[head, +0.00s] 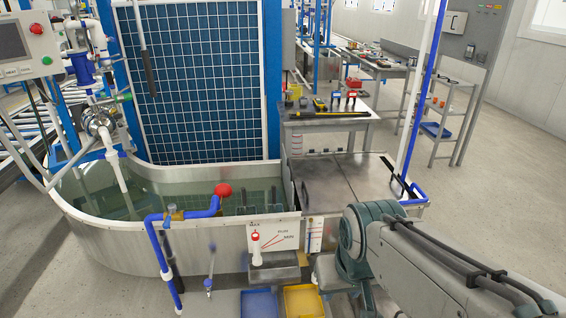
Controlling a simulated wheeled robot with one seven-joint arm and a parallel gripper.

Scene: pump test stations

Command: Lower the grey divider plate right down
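I cannot make out the grey divider plate for certain. A narrow grey upright edge (287,186) stands where the open water of the tank (150,240) meets the flat metal covers (345,180) on the right; it may be the plate, and how far down it sits is unclear. On the tank's front, a white panel (284,236) with red lines carries a white lever with a red top (256,246). My arm comes in from the lower right and bends down in front of the tank's right end. My gripper does not show.
A blue pipe with a red ball-shaped end (222,190) crosses the tank's front rim. Blue (259,304) and yellow (303,301) trays sit low in front. A tool bench (325,115) stands behind the covers. The floor at the right is open.

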